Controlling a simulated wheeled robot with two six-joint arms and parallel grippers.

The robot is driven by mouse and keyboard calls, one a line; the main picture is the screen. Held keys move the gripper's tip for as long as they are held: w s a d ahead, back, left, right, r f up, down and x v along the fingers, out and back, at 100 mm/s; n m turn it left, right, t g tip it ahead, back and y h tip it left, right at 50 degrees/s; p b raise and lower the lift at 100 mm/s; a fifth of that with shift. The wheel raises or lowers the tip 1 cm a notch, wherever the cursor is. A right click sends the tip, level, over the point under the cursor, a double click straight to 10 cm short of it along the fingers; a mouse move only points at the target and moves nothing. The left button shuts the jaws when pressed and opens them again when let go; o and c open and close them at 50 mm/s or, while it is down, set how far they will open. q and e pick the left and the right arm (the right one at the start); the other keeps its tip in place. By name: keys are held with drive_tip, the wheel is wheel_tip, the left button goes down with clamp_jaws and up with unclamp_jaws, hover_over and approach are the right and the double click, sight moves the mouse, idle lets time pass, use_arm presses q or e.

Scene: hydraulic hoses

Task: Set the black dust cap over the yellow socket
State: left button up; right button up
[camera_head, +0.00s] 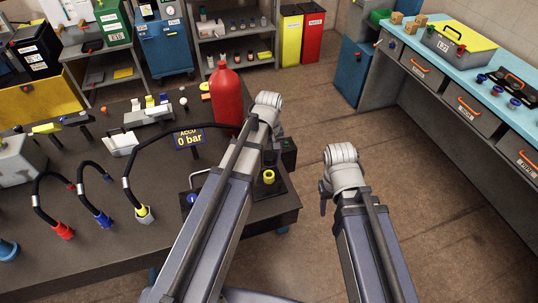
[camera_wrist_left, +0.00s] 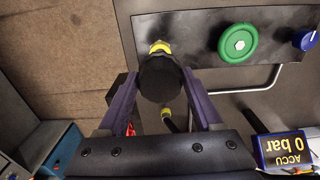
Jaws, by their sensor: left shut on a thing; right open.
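In the left wrist view the black dust cap (camera_wrist_left: 159,78) sits between the two fingers of my left gripper (camera_wrist_left: 162,92), which is shut on it. The yellow socket (camera_wrist_left: 159,47) shows as a yellow edge just past the cap, which hides the rest of it. Whether they touch is not clear. In the head view the yellow socket (camera_head: 268,177) stands on a dark plate at the table's right corner, just under my left gripper (camera_head: 271,158). The cap is not distinct there. My right gripper (camera_head: 324,198) is open beyond the table's right edge, mostly hidden by its arm.
Beside the socket are a green handwheel (camera_wrist_left: 238,43), a blue knob (camera_wrist_left: 305,40) and the ACCU 0 bar display (camera_head: 189,139). A red cylinder (camera_head: 226,95) stands behind. Hoses with red, blue and yellow ends (camera_head: 144,213) stand at left. Floor right of the table is clear.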

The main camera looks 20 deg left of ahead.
use_arm(q)
drive_tip(key=shift+f, duration=0.1)
drive_tip(key=b, duration=0.6)
hover_over(269, 173)
drive_tip(key=s, duration=0.1)
drive_tip(key=shift+s+d+f, duration=0.1)
drive_tip(key=shift+d+f, duration=0.05)
drive_tip(key=shift+f, duration=2.7)
drive_tip(key=shift+f+b, duration=2.15)
drive_tip(key=shift+f, duration=0.1)
drive_tip(key=o, duration=1.4)
drive_tip(key=shift+c, duration=0.2)
drive_tip(key=shift+r, duration=0.15)
wheel_tip(269, 173, up, 8)
drive_tip(key=p, duration=0.8)
drive_tip(key=shift+f, duration=0.2)
